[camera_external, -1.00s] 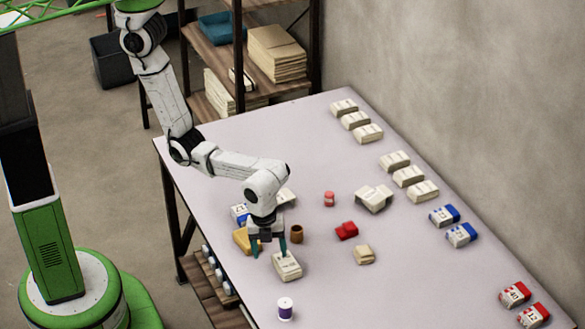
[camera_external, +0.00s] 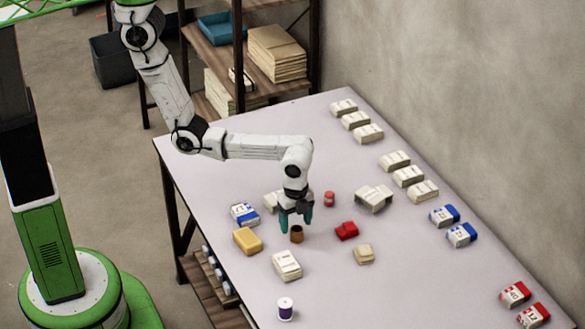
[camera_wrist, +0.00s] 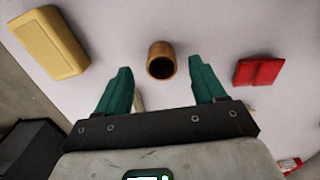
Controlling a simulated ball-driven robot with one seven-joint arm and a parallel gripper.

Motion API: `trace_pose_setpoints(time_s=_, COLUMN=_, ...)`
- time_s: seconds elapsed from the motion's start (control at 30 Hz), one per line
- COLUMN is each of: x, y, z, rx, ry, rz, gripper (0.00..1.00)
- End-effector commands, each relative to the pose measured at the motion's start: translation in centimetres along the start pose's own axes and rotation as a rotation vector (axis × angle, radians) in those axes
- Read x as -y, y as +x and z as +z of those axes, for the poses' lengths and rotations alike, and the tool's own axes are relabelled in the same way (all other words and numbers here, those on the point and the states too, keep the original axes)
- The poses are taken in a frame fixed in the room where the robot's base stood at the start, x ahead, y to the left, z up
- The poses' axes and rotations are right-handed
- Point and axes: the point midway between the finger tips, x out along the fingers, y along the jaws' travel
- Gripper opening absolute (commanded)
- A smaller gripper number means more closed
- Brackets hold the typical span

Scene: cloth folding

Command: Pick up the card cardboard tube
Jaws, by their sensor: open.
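The cardboard tube (camera_external: 296,234) is a short brown cylinder standing upright on the table. In the wrist view the tube (camera_wrist: 161,60) shows its dark open end, ahead of and between the two fingers. My gripper (camera_external: 296,222) is open and empty, with teal fingers apart. In the external view it hangs down above and just behind the tube. In the wrist view my gripper (camera_wrist: 163,85) has a finger on either side of the tube's line, with clear gaps. I cannot tell the exact height between fingertips and tube.
A yellow block (camera_external: 247,240) lies left of the tube and a red cloth (camera_external: 346,231) lies right. A white folded bundle (camera_external: 286,265) lies in front. A small red spool (camera_external: 329,199) and a white bundle (camera_external: 374,198) stand behind to the right.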

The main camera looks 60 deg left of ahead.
Motion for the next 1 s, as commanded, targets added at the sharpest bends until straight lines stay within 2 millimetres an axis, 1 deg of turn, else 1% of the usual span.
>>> trace_pose_setpoints(time_s=0.13, x=0.1, y=2.1, z=-0.2, rx=0.003, ry=0.001, rz=0.004, gripper=0.69)
trace_pose_setpoints(time_s=0.23, x=0.1, y=3.2, z=-0.2, rx=0.002, ry=0.001, rz=0.002, gripper=0.69)
trace_pose_setpoints(time_s=0.33, x=0.1, y=3.7, z=-0.2, rx=0.001, ry=0.001, rz=0.001, gripper=0.69)
trace_pose_setpoints(time_s=0.57, x=0.2, y=3.7, z=-0.2, rx=0.000, ry=0.001, rz=0.000, gripper=0.68)
trace_pose_setpoints(time_s=1.0, x=0.2, y=3.7, z=-0.2, rx=0.000, ry=0.001, rz=0.000, gripper=0.26)
